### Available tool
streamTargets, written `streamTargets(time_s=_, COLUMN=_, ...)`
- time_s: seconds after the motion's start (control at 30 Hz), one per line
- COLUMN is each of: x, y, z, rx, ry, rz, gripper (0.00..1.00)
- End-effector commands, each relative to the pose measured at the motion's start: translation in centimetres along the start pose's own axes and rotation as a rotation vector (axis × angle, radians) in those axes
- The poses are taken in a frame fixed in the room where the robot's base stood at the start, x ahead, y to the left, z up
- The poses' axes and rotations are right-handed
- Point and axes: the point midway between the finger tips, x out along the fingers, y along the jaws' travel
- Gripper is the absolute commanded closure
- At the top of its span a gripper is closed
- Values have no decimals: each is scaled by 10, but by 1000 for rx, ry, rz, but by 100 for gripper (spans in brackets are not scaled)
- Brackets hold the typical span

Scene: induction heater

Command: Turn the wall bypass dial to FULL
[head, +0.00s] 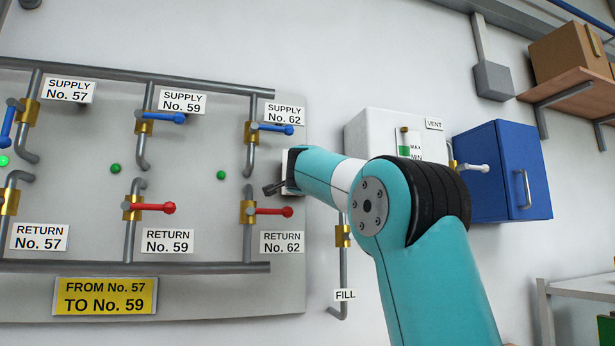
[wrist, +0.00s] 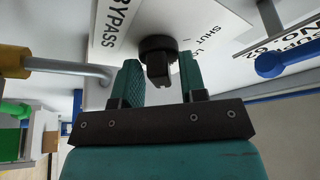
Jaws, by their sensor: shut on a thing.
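The bypass dial is a black round knob (wrist: 158,62) with a raised grip bar, on a white wall plate (wrist: 222,25) in the wrist view. A BYPASS label (wrist: 113,22) is beside it. My gripper (wrist: 159,78) has its two green fingers on either side of the grip bar and is shut on it. The plate's lettering is partly hidden, and I cannot read the dial's setting or the FULL mark. In the head view my gripper (head: 275,188) is at the wall panel's right edge, and my arm hides the dial.
Close by on the left are the blue SUPPLY No. 62 valve handle (head: 275,129) and the red RETURN No. 62 handle (head: 272,212). To the right are a white tank (head: 375,130), a FILL pipe (head: 343,270) and a blue cabinet (head: 505,170).

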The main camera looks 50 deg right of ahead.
Motion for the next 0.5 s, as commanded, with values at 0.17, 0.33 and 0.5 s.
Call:
streamTargets(time_s=0.17, x=0, y=-3, z=1, rx=155, ry=-1, rz=59, gripper=85)
streamTargets(time_s=0.33, x=1, y=-4, z=0, rx=299, ry=-2, rz=120, gripper=85)
streamTargets(time_s=0.5, x=1, y=-4, z=-1, rx=427, ry=-2, rz=172, gripper=85)
